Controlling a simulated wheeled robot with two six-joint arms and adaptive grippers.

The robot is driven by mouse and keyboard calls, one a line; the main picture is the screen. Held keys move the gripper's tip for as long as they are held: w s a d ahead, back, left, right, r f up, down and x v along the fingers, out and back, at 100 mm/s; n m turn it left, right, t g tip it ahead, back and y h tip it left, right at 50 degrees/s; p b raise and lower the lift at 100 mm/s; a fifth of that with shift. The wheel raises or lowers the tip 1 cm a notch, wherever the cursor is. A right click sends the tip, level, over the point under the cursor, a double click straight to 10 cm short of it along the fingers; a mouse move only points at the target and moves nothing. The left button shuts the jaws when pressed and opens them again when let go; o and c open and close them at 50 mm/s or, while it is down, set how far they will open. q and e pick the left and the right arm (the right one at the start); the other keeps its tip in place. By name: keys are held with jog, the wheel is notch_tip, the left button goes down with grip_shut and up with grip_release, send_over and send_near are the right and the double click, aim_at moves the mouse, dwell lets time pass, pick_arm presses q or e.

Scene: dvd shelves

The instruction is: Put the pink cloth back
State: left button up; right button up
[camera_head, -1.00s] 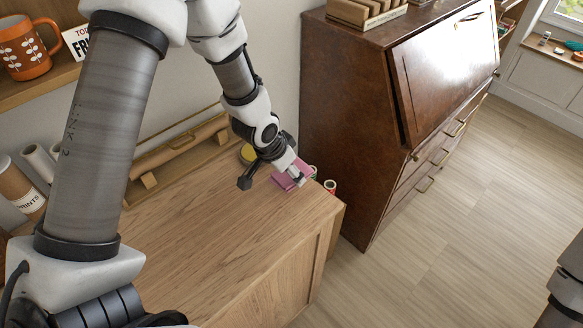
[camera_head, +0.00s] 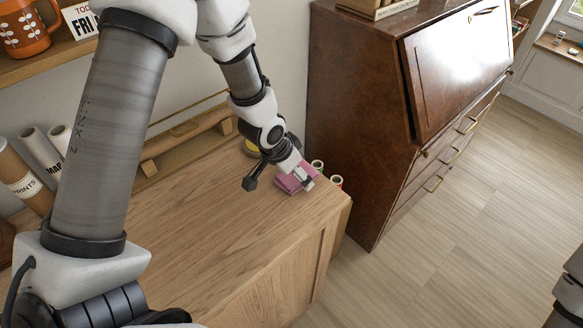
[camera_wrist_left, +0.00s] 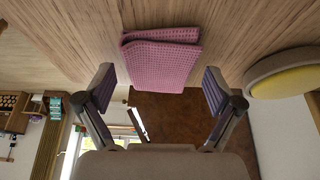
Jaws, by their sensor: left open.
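The pink cloth (camera_head: 290,184) lies folded on the wooden cabinet top (camera_head: 215,215), near its far right corner. In the left wrist view the cloth (camera_wrist_left: 160,62) is waffle-textured and lies ahead of the fingers, in line with the gap between them. My left gripper (camera_head: 301,179) is open at the cloth and hides part of it in the head view. In the left wrist view the left gripper (camera_wrist_left: 160,90) has its fingers wide apart with nothing held between them. My right gripper is out of view; only part of my right arm shows at the right edge.
A round yellow-topped item (camera_wrist_left: 290,75) stands close beside the cloth. Rolled tubes (camera_head: 318,167) stand past the cabinet's right end. A dark wooden bureau (camera_head: 360,120) rises beyond. A long roll on a wooden rack (camera_head: 185,138) lies along the wall. The cabinet's front top is clear.

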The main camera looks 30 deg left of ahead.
aim_at(285, 180)
pick_arm(q)
jog(key=b+v, duration=0.5)
jog(key=v, duration=0.1)
jog(key=shift+s+a+r, duration=0.1)
jog(key=shift+s+r, duration=0.1)
jog(key=shift+r, duration=0.05)
jog(key=v, duration=0.5)
jog(key=shift+r, duration=0.35)
